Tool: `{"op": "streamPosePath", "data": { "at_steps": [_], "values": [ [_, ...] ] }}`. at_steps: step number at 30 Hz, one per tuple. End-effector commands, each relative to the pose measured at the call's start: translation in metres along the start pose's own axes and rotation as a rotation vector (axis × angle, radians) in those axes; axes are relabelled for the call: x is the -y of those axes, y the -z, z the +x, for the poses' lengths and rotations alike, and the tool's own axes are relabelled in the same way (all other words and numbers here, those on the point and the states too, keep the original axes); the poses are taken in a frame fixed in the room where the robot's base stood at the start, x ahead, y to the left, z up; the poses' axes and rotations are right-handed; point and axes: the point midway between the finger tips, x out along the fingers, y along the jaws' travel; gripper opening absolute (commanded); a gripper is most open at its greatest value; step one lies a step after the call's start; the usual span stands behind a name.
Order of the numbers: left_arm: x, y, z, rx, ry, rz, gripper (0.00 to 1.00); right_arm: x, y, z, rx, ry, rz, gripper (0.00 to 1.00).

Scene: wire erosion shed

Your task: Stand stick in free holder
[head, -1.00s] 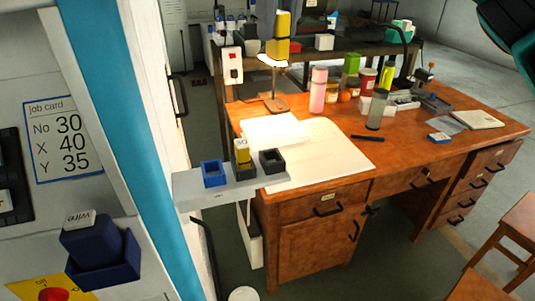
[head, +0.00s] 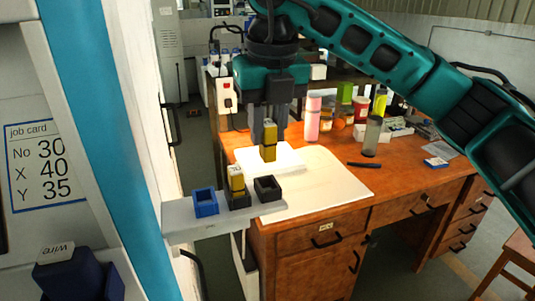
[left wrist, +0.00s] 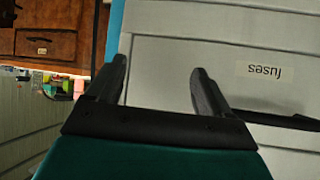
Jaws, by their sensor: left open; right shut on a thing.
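My right gripper (head: 269,126) is shut on a yellow stick (head: 268,153) with a dark band, held upright above the desk, behind the shelf holders as seen from the head. A pale shelf (head: 180,228) carries three square holders in a row. The blue holder (head: 205,203) on the left looks empty, and so does the black holder (head: 268,189) on the right. The middle dark holder (head: 240,200) has another yellow stick (head: 236,178) standing in it, with a pale top. My left gripper (left wrist: 160,67) is open and empty in the left wrist view, facing a grey surface.
A job card (head: 38,165) reads No 30, X 40, Y 35. A dark blue block (head: 65,280) labelled "wire" is at lower left. The wooden desk (head: 410,190) holds a pale mat (head: 320,185), a pink bottle (head: 312,118) and a grey cylinder (head: 372,135). A "fuses" label (left wrist: 269,71) shows on grey.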

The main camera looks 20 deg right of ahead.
Motion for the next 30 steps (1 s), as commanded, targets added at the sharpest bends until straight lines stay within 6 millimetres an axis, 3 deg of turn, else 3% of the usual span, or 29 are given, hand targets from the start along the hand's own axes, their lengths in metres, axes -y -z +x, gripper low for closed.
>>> {"op": "streamPosePath", "data": {
  "at_steps": [11, 30],
  "values": [
    [0.0, -0.001, 0.001, -0.001, 0.0, 0.0, 0.81, 0.0, 0.007, 0.043, -0.002, 0.0, -0.001, 0.0],
    [0.0, -0.007, 0.009, -0.007, 0.001, 0.001, 0.81, 0.0, 0.009, 0.057, -0.001, 0.0, -0.001, 0.0]
  ]
}}
